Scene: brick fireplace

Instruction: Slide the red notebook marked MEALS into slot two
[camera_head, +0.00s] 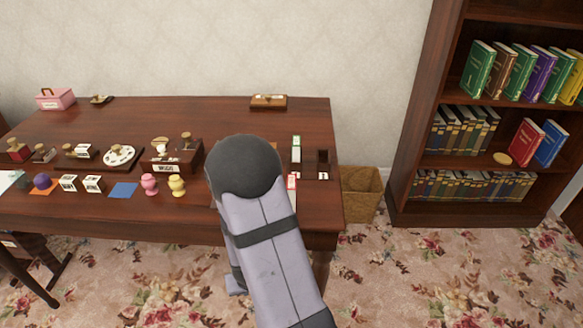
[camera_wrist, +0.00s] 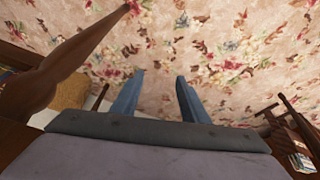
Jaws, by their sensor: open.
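My gripper (camera_wrist: 160,75) is open and empty in the wrist view, with its two blue-grey fingers apart over the carpet. In the head view my arm covers the front right of the desk, and the gripper is mostly hidden behind it, below the desk's front edge. A red and white item (camera_head: 291,184) shows just right of my arm, partly hidden; it may be the red notebook, but MEALS cannot be read. Behind it stands a dark slotted holder (camera_head: 323,160) with small white labels. A green and white item (camera_head: 296,146) stands there. Which slot is two cannot be told.
The wooden desk (camera_head: 215,115) carries stamps, blocks, egg-shaped pieces and a pink box (camera_head: 55,98) on its left side. A wicker basket (camera_head: 361,192) stands at its right end, beside a bookcase (camera_head: 405,165). The back middle of the desk is mostly clear.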

